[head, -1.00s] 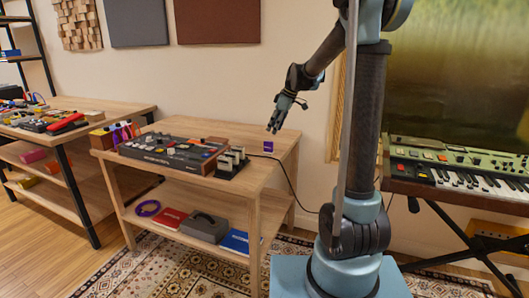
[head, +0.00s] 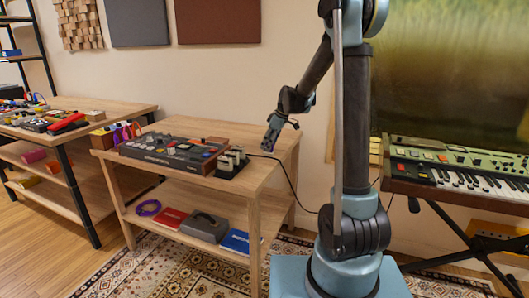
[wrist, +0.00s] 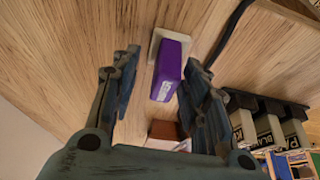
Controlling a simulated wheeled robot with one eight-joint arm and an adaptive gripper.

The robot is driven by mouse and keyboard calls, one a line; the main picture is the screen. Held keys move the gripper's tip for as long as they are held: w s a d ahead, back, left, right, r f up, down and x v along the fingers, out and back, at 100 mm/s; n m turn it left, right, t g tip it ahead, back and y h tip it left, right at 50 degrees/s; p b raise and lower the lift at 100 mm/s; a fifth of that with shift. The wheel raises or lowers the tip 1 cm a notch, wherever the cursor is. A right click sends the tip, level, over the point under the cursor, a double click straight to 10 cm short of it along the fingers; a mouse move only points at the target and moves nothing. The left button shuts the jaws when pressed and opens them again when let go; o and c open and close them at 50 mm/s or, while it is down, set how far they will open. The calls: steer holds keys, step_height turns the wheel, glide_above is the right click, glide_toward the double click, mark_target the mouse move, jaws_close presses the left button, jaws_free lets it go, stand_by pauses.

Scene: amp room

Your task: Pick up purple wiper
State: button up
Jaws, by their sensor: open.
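The purple wiper (wrist: 168,72), a purple block with a pale edge, lies on the wooden table (wrist: 60,55) in the wrist view. My gripper (wrist: 162,62) is open, with one finger on each side of the wiper and gaps visible between them. I cannot tell how far the fingertips are above the tabletop. In the head view my gripper (head: 269,145) is low over the right end of the table, and it hides the wiper there.
A brown and white object (wrist: 166,131) sits near the gripper's base in the wrist view. A black cable (wrist: 228,32) runs beside the wiper. Several pedals (head: 232,163) and a drum machine (head: 172,152) stand left of the gripper. A keyboard (head: 455,168) is at the right.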

steer(key=shift+c, duration=0.3)
jaws_close()
step_height(320, 180, up, 10)
steer(key=shift+r, duration=0.1)
stand_by(0.4)
